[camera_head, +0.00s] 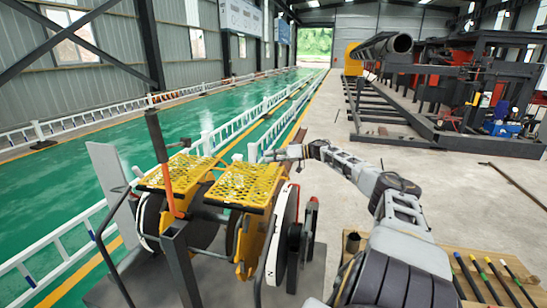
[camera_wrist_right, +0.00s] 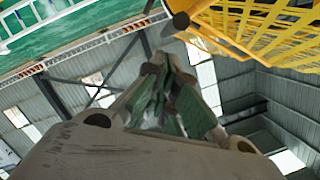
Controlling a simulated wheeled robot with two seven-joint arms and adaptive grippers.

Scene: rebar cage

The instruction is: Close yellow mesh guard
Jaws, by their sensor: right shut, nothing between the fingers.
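The yellow mesh guard shows as two perforated panels in the head view, a left panel (camera_head: 180,172) and a right panel (camera_head: 246,184), over the machine's wheels. Both look roughly level, the right one slightly tilted. My right gripper (camera_head: 270,155) is at the far right corner of the right panel; the head view does not show whether they touch. In the wrist view, the right gripper (camera_wrist_right: 165,92) is shut and empty, with yellow mesh (camera_wrist_right: 262,28) above and to the right of its fingertips. My left gripper is out of view.
The machine has a white-rimmed disc (camera_head: 284,232) below the right panel and an upright dark lever (camera_head: 155,135) at left. A white railing (camera_head: 215,137) runs behind it. A wooden board with several coloured-tipped rods (camera_head: 490,270) lies at lower right.

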